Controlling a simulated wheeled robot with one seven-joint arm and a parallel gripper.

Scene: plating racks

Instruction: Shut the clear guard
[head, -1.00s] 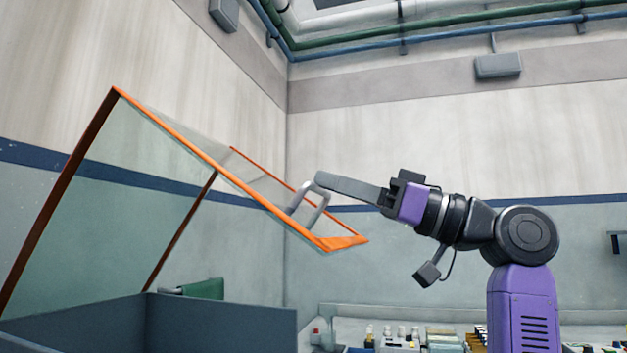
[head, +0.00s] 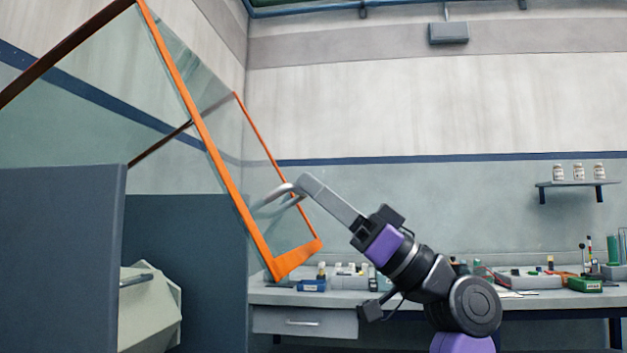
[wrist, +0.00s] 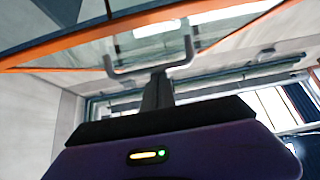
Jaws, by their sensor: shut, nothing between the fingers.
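The clear guard (head: 222,166) is a transparent panel with an orange frame, tilted and raised over the dark blue-grey tank at the left of the head view. A grey bar handle (head: 277,196) stands out from its lower part. My gripper (head: 305,183) is shut, its fingertips at the handle with nothing held between them. In the wrist view the guard's orange edge (wrist: 70,50) crosses the top, and the handle (wrist: 150,67) lies at the tips of my shut fingers. Whether the fingers touch the bar is hard to tell.
The tank's dark walls (head: 60,260) fill the lower left, with a pale angular drum (head: 150,305) between them. A bench (head: 400,293) with bottles and trays runs along the back wall behind my arm. A small shelf (head: 578,184) holds jars at right.

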